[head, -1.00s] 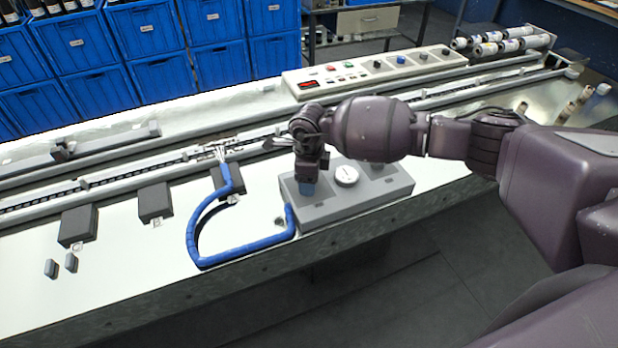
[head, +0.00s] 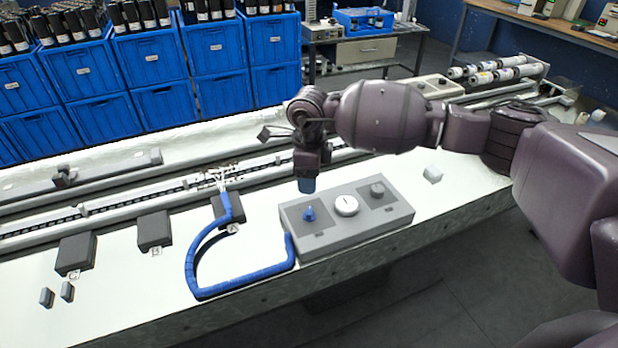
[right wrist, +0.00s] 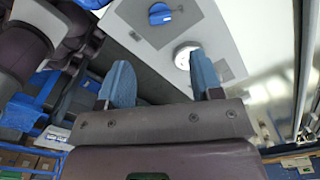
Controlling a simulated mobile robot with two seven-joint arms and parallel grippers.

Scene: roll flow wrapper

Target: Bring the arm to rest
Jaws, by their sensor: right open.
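My right arm reaches in from the right in the head view. Its gripper (head: 306,186) hangs downward above the back left part of a grey control box, clear of it. In the right wrist view the two blue fingers of this gripper (right wrist: 162,78) stand apart with nothing between them. The grey control box (head: 325,233) carries a blue knob (head: 309,214), a white round dial (head: 347,206) and a dark knob (head: 377,190). The blue knob also shows in the right wrist view (right wrist: 160,14), beyond the fingers. My left gripper is not in view.
A thick blue cable (head: 240,283) curves along the bench left of the box. Black blocks (head: 75,255) line the conveyor rail (head: 110,210). Blue crates (head: 150,62) stand behind the bench.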

